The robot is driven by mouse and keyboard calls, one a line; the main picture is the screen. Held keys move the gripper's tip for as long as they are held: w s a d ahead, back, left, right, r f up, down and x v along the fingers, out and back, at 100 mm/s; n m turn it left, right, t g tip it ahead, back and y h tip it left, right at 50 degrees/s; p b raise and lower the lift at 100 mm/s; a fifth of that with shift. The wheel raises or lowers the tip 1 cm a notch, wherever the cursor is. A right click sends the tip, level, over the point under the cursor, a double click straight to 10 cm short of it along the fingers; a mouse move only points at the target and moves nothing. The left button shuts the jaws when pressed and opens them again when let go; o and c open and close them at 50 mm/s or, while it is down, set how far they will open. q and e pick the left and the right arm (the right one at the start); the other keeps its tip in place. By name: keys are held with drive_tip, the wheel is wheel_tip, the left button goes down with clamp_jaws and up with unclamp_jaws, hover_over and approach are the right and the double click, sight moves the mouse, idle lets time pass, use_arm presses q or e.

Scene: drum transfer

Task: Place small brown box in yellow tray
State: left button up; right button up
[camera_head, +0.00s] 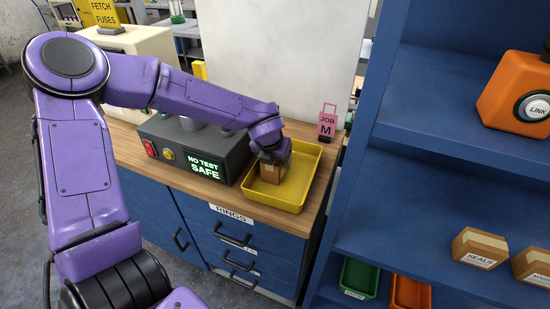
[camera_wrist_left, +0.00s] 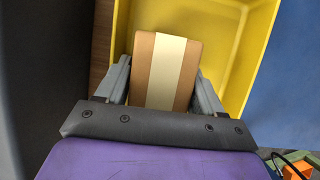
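The small brown box (camera_head: 272,171) has a pale tape stripe and is at the left part of the yellow tray (camera_head: 312,165) in the head view. My left gripper (camera_head: 274,161) reaches down over the tray from the left. In the left wrist view the brown box (camera_wrist_left: 165,70) is between the two fingers of my left gripper (camera_wrist_left: 165,88), with a finger against each side. The yellow tray (camera_wrist_left: 250,65) lies behind and around it. I cannot tell whether the box's underside touches the tray floor. My right gripper is out of view.
A dark tester (camera_head: 200,150) with a lit "NO TEST SAFE" display stands just left of the tray on the wooden counter (camera_head: 190,195). A pink "JOB M" tag (camera_head: 327,124) stands behind the tray. Blue shelving (camera_head: 400,190) rises close on the right.

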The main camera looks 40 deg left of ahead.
use_arm(q)
drive_tip(key=shift+r, duration=0.25)
drive_tip(key=v, duration=0.5)
drive_tip(key=shift+w+r, duration=0.1)
drive_tip(key=p+v, duration=0.5)
drive_tip(key=v, duration=0.1)
drive_tip(key=shift+d+r, duration=0.1)
drive_tip(key=shift+r, duration=0.05)
drive_tip(key=shift+s+r+p, duration=0.25)
drive_tip(key=shift+p, duration=0.1)
drive_tip(key=shift+f, duration=0.1)
